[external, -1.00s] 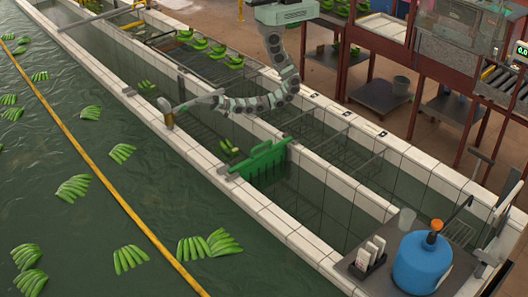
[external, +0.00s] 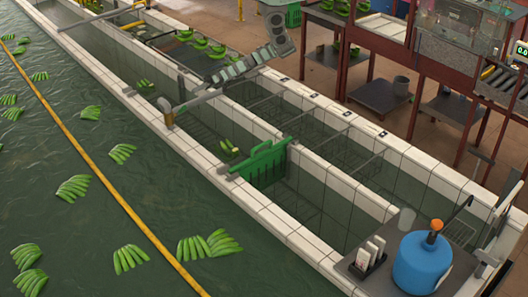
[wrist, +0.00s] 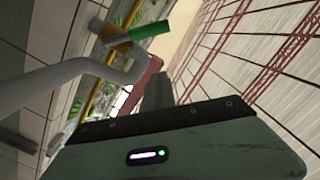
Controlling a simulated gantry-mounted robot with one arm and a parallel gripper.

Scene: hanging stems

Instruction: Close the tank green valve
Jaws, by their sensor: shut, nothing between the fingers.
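The tank valve shows in the wrist view as a brass body with a green lever handle (wrist: 150,31) on a bent grey pipe (wrist: 60,75).
White-tiled tank walls (external: 290,232) run diagonally. A green slatted gate (external: 262,163) stands in the near channel. A blue container (external: 422,263) stands at the lower right.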

